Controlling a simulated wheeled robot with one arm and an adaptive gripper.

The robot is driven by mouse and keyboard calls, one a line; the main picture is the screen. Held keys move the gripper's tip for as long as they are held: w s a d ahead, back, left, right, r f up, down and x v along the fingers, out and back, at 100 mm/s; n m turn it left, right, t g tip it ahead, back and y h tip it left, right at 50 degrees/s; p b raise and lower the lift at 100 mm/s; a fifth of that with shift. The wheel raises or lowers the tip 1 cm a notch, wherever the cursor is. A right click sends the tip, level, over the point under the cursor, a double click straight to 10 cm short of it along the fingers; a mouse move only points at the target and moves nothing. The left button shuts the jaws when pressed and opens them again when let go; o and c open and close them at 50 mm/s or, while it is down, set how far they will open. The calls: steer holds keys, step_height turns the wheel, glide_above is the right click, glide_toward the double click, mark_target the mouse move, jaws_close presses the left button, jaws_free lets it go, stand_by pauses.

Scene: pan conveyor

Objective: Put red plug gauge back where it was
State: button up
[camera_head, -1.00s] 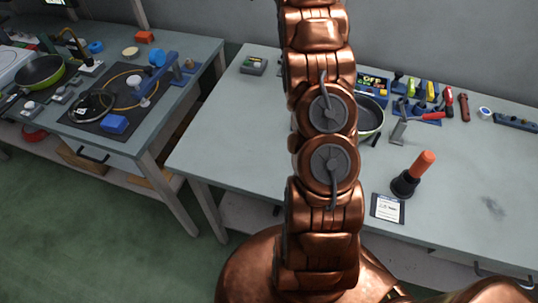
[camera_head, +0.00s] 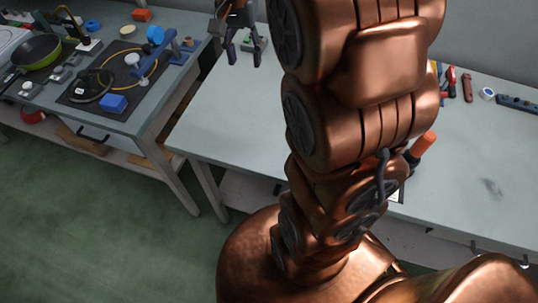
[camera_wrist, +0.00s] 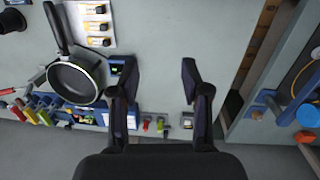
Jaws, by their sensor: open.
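My gripper (camera_head: 243,46) is open and empty above the far left part of the work table, at the top of the head view. In the wrist view its two fingers (camera_wrist: 160,75) are apart with bare table between them. Other red-handled tools stand further along; one red tool (camera_head: 451,77) shows in the head view. My arm hides the middle of the table there.
A pan (camera_wrist: 75,80) lies left of the fingers, near a tool rack (camera_wrist: 42,104). A small grey device (camera_wrist: 188,120) sits near the table corner. An orange-handled black-based item (camera_head: 423,145) is partly behind my arm. A second bench (camera_head: 140,125) stands left across a gap.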

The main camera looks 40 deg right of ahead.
steer(key=s+a+f+n, duration=0.2)
steer(key=s+a+n, duration=0.1)
steer(key=s, duration=0.4)
steer(key=s+a+f+n, duration=0.3)
steer(key=s, duration=0.5)
steer(key=s+a+f+n, duration=0.2)
steer(key=s+a+n, duration=0.2)
steer(key=s, duration=0.3)
steer(key=shift+s+f+g, duration=0.15)
steer(key=shift+f+g, duration=0.15)
steer(key=shift+f, duration=0.05)
steer(key=shift+c, duration=0.5)
